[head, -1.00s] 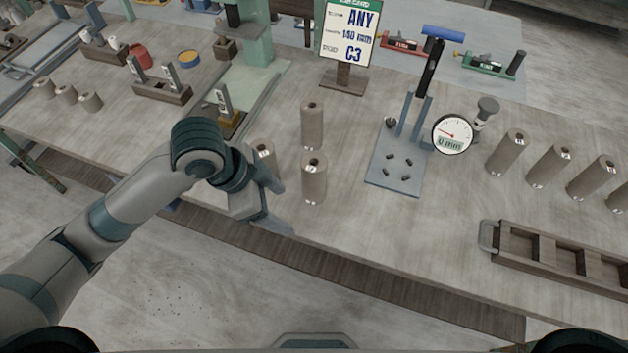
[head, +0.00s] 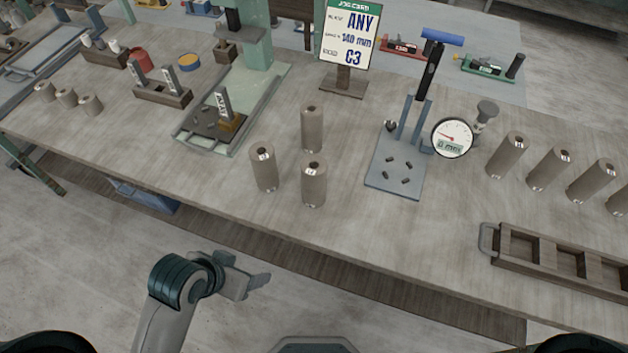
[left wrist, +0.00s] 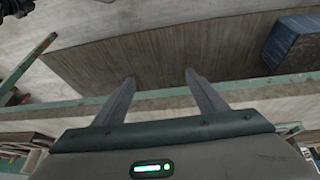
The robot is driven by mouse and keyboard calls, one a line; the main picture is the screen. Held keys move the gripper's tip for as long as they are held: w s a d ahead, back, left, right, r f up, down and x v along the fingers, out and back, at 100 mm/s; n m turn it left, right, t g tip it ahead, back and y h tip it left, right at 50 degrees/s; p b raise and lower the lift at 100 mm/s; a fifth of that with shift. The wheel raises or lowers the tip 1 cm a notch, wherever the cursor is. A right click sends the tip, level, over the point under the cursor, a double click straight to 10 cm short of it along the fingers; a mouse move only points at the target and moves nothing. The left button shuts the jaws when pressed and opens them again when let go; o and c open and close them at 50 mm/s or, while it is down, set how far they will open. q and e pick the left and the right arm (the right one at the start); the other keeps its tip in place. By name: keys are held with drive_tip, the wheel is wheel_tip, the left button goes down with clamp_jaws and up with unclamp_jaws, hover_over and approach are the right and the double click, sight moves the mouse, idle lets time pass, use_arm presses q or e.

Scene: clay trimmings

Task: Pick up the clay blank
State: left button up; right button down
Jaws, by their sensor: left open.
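Several grey-brown clay cylinders stand upright on the bench, and I cannot tell which one is the clay blank. Three form a group at the middle: a left one (head: 263,168), a back one (head: 312,129) and a front one (head: 313,180). More stand at the right, such as one cylinder (head: 507,155). My left gripper (head: 262,281) is in front of the bench, below its front edge and apart from the cylinders. In the left wrist view its two fingers (left wrist: 157,92) are spread with nothing between them. My right gripper does not show.
A job card (head: 348,38) reads ANY, 140 mm, C3. A gauge stand (head: 392,178) with a round dial stands right of the middle group. A wooden tray (head: 490,238) lies at the front right. Bench surface (head: 370,235) before the middle group is clear.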

use_arm(q)
drive_tip(key=s+a+f+n+y, duration=0.2)
drive_tip(key=s+a+f, duration=0.35)
drive_tip(key=f, duration=0.35)
drive_tip(key=s+a+f+g+b, duration=0.1)
drive_tip(key=s+f+b, duration=0.15)
drive_tip(key=f, duration=1.25)
drive_tip(key=s+a+f+g+b, duration=0.1)
drive_tip(key=s+f, duration=0.2)
drive_tip(key=f, duration=1.1)
drive_tip(key=s+a+f+g+b, duration=0.1)
drive_tip(key=s+a+f+b, duration=0.1)
drive_tip(key=s+f, duration=1.4)
drive_tip(key=shift+a+f+y+b, duration=0.3)
drive_tip(key=shift+f+y+b, duration=0.05)
drive_tip(key=shift+f+y, duration=0.1)
